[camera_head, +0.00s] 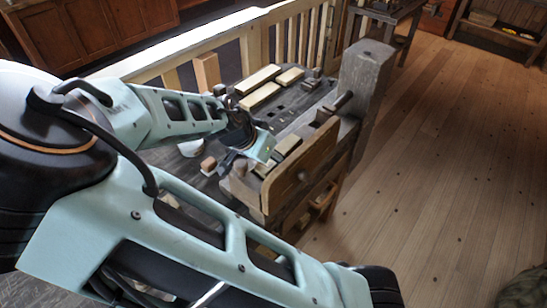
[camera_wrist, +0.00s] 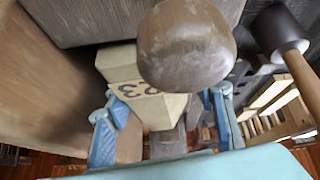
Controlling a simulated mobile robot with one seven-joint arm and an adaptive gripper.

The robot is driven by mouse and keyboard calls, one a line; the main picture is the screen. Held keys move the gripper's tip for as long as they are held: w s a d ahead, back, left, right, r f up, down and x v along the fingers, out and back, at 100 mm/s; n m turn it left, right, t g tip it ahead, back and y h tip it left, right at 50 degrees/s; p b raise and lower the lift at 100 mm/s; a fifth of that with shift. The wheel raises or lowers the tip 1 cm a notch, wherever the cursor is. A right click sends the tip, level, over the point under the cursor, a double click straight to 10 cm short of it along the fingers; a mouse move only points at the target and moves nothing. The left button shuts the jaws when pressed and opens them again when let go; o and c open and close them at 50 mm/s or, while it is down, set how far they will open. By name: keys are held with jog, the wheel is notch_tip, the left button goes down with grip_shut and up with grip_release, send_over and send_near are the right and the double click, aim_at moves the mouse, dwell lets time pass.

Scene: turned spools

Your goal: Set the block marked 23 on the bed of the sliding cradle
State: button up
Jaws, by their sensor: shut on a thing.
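The block marked 23 (camera_wrist: 150,98) is pale wood, with its dark number showing upside down in the wrist view. My gripper (camera_wrist: 163,122) has its blue fingers on either side of the block and is shut on it. The block sits tilted in that view, and a rounded brown thing covers part of it. In the head view my gripper (camera_head: 260,150) is over the near end of the workbench, beside the wooden vise; I cannot make out the held block's number there. I cannot tell for certain which part is the sliding cradle.
Pale blocks (camera_head: 260,95) lie on the dark workbench. The rounded brown thing (camera_wrist: 185,45) and a black-headed mallet (camera_wrist: 281,28) are near the wrist camera.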

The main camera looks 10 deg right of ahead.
aim_at(280, 147)
dwell(0.4)
jog(key=o, duration=1.8)
jog(key=shift+o, duration=0.7)
jog(key=shift+s+f, duration=0.1)
jog(key=shift+p, duration=0.3)
jog(key=shift+c, duration=0.3)
notch_tip(280, 147, up, 3)
jog(key=p, duration=0.2)
jog(key=shift+d+f+p, duration=0.1)
jog(key=shift+p, duration=0.3)
jog(key=shift+c, duration=0.3)
jog(key=shift+o, duration=1)
notch_tip(280, 147, up, 4)
jog(key=p, duration=0.4)
jog(key=shift+r+p, duration=0.75)
jog(key=shift+p, duration=0.2)
